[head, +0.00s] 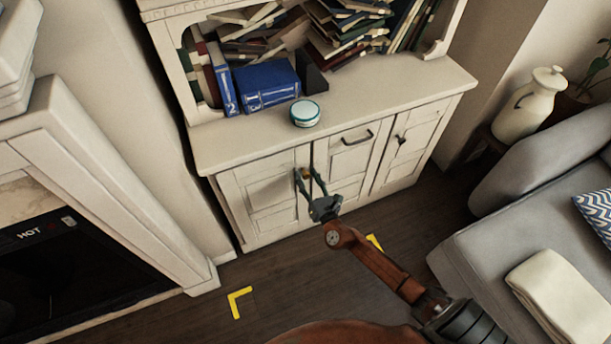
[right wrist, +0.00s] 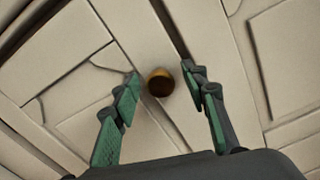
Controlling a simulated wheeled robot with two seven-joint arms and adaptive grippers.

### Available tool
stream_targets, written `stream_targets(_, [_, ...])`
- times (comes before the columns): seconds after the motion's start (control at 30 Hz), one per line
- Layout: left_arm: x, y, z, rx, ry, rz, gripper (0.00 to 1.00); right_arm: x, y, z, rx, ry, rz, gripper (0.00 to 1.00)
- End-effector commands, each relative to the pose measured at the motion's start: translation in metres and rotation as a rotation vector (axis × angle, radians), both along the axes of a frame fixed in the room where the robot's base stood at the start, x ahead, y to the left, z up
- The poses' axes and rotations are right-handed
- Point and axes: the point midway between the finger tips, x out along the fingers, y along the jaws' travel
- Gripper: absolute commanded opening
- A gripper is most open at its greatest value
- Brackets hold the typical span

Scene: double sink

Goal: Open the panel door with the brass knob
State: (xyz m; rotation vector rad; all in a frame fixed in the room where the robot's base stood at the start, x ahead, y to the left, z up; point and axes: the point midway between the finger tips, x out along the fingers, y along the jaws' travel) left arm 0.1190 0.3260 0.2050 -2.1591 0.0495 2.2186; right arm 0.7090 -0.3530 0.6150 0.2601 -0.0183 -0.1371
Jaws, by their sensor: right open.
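The panel door (head: 268,195) is the left door of a cream cabinet and looks closed. Its round brass knob (head: 306,174) sits near the door's right edge. The knob also shows in the right wrist view (right wrist: 160,82), between and just beyond the fingertips. My right gripper (head: 308,177) is open, with one finger on each side of the knob and a gap on both sides. It also fills the lower part of the right wrist view (right wrist: 168,88). I cannot tell how far the fingertips are from the door. My left gripper is not in view.
A drawer with a dark handle (head: 357,138) and a right door (head: 412,140) are beside the panel door. A round teal-and-white tin (head: 305,113) and blue books (head: 266,85) sit on the cabinet top. A fireplace (head: 110,190) stands left, a grey sofa (head: 510,240) right.

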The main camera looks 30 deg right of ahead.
Motion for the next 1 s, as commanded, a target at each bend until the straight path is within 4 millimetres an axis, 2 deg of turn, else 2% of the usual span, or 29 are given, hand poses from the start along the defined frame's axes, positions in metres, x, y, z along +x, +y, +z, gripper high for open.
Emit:
stream_targets(0.37, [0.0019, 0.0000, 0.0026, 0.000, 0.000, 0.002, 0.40, 0.0060, -0.0012, -0.0001, 0.001, 0.000, -0.001, 0.40])
stream_targets(0.9, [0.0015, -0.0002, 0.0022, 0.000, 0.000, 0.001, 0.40, 0.0057, -0.0012, -0.0003, 0.001, 0.001, -0.001, 0.03])
stream_targets(1.0, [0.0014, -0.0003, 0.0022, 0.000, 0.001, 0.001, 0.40, 0.0057, -0.0013, -0.0004, 0.001, 0.001, -0.001, 0.00])
